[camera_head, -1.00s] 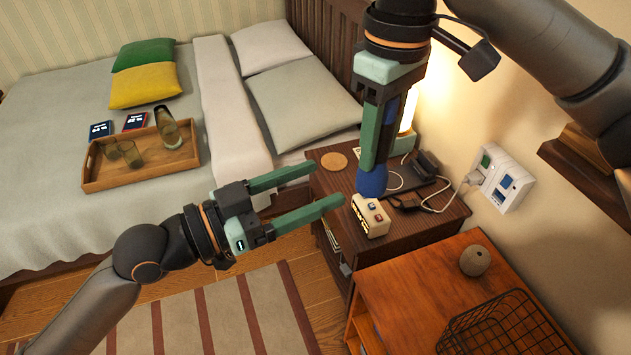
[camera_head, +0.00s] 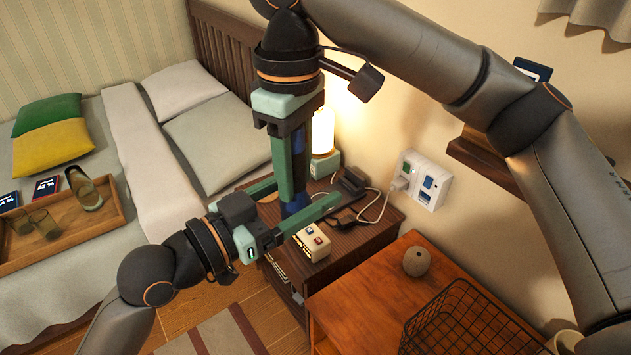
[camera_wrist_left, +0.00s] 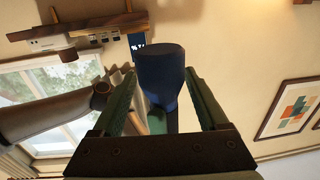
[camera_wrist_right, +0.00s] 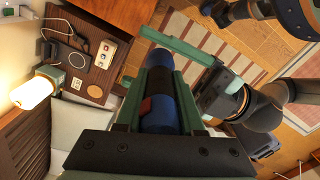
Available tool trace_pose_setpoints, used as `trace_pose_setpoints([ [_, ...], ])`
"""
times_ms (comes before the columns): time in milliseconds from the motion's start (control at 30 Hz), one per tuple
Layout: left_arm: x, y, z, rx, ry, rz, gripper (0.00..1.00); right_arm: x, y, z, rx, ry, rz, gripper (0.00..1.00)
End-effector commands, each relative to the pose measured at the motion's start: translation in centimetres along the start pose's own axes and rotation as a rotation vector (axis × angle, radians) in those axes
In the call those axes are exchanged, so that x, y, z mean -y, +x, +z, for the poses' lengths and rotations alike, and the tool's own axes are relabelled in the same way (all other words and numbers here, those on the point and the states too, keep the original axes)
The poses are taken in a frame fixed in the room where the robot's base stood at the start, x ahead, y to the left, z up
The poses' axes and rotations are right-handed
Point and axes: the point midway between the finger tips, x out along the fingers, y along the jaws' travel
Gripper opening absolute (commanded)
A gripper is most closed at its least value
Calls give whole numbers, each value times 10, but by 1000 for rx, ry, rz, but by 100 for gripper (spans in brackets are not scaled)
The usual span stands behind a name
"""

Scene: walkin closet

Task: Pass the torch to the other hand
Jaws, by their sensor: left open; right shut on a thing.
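The torch (camera_head: 293,208) is a blue cylinder with a wider blue head pointing down in the head view. My right gripper (camera_head: 290,190) is shut on it from above; in the right wrist view the torch (camera_wrist_right: 158,105) lies between the fingers, showing a dark band and a red patch. My left gripper (camera_head: 305,205) is open, its two fingers reaching to either side of the torch. In the left wrist view the torch's blue head (camera_wrist_left: 160,68) stands between the open fingers, with a gap on each side.
Below is a brown nightstand (camera_head: 350,240) with a small cream box (camera_head: 312,243), a lit lamp (camera_head: 322,135) and cables. An orange-brown cabinet (camera_head: 370,290) with a wire basket (camera_head: 470,320) stands at the right. The bed with a wooden tray (camera_head: 110,225) is at the left.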

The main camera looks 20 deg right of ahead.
Motion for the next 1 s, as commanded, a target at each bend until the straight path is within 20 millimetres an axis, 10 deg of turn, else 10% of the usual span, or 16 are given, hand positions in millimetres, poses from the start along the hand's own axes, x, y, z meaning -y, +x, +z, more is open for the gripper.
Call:
trace_pose_setpoints([
  [533,0,20,0,1,2,0,75,0,0,0,-1,0,0,0],
  [1000,-1,20,0,0,1,2,23,0,0,0,-3,1,1,0],
])
